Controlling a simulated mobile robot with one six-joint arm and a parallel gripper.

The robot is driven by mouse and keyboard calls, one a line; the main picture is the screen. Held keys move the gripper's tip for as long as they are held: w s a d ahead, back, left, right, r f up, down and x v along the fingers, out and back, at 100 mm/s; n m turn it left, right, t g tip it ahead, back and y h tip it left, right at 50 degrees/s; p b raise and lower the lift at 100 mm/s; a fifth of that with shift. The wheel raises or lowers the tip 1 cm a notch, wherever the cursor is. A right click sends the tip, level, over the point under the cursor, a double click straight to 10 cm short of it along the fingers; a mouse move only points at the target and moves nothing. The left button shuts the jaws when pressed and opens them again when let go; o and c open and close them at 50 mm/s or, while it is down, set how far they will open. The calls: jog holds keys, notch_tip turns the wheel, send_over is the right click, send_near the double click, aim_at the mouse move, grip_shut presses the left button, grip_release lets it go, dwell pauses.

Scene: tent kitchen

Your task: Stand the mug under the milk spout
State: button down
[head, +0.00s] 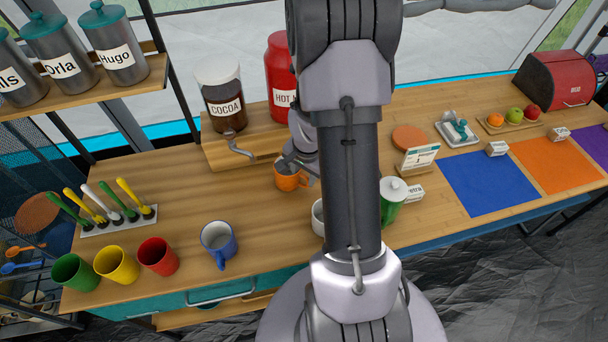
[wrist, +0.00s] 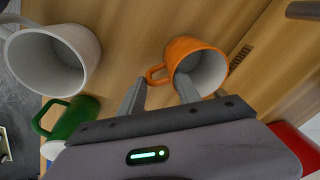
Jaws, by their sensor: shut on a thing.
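My gripper (head: 298,165) is shut on the orange mug (head: 288,182), in front of the wooden dispenser stand. In the wrist view my gripper (wrist: 161,80) has one finger at the mug's pale inside and the other beyond its handle; the orange mug (wrist: 172,52) shows its open mouth. I cannot tell whether the mug touches the counter. A cocoa dispenser (head: 226,108) with a grey spout (head: 240,151) stands to the left. A red dispenser labelled "HOT" (head: 283,80) is partly behind my arm.
A pale mug (wrist: 68,60) is partly hidden by my arm in the head view, near a green jug (head: 392,212). A blue-and-white mug (head: 219,240) and red (head: 158,258), yellow (head: 117,266) and green (head: 75,272) cups line the front left.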

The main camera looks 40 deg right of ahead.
jog(key=shift+f+b, duration=0.25)
jog(key=shift+b, duration=0.05)
jog(key=c, duration=0.8)
grip_release()
jog(key=shift+r, duration=0.1)
jog(key=shift+c, duration=0.2)
